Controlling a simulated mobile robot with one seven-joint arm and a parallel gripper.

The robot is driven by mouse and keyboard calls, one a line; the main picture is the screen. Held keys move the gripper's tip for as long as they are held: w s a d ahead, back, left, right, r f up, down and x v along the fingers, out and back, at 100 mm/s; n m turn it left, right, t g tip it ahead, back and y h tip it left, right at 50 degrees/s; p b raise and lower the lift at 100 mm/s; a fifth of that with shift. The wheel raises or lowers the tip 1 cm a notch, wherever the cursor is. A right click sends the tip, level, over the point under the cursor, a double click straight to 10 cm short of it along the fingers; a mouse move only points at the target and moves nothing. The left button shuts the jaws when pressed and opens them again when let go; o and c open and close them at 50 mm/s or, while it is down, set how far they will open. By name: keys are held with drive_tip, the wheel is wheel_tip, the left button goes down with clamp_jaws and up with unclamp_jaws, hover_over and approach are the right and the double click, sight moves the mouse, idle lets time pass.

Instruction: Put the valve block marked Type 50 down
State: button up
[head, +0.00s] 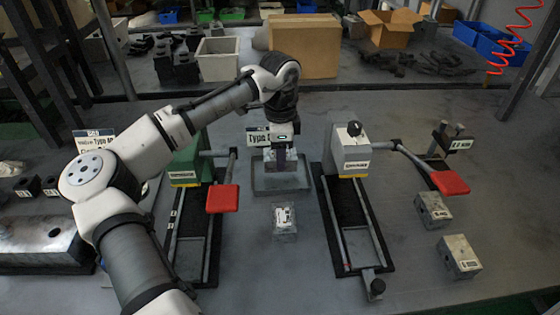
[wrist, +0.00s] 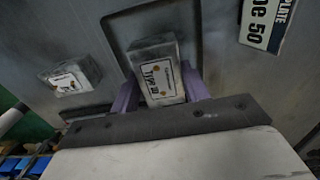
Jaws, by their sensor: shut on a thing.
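My gripper (head: 281,156) points down over the shallow grey tray (head: 282,190) at the middle of the bench. In the wrist view, its two purple fingers (wrist: 160,92) are shut on a grey valve block (wrist: 158,70) with a white label. The label's type number is too blurred to read for sure. The block is within the tray's outline, low over or touching its floor; I cannot tell which. A sign reading Type 50 (wrist: 268,22) stands behind the tray and is partly hidden by my gripper in the head view (head: 258,137).
Another labelled block (head: 284,221) lies in front of the tray. Fixtures with red-handled levers stand left (head: 188,165) and right (head: 350,150) of it. Two more blocks (head: 432,210) (head: 459,256) lie at the right. Boxes stand at the back.

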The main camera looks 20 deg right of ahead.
drive_tip(key=shift+f, duration=1.65)
drive_tip(key=shift+f, duration=0.1)
drive_tip(key=o, duration=1.3)
drive_tip(key=shift+c, duration=0.2)
wheel_tip(320, 180, up, 12)
drive_tip(key=shift+r+b, duration=0.1)
drive_tip(key=shift+b, duration=0.3)
drive_tip(key=shift+r, duration=0.1)
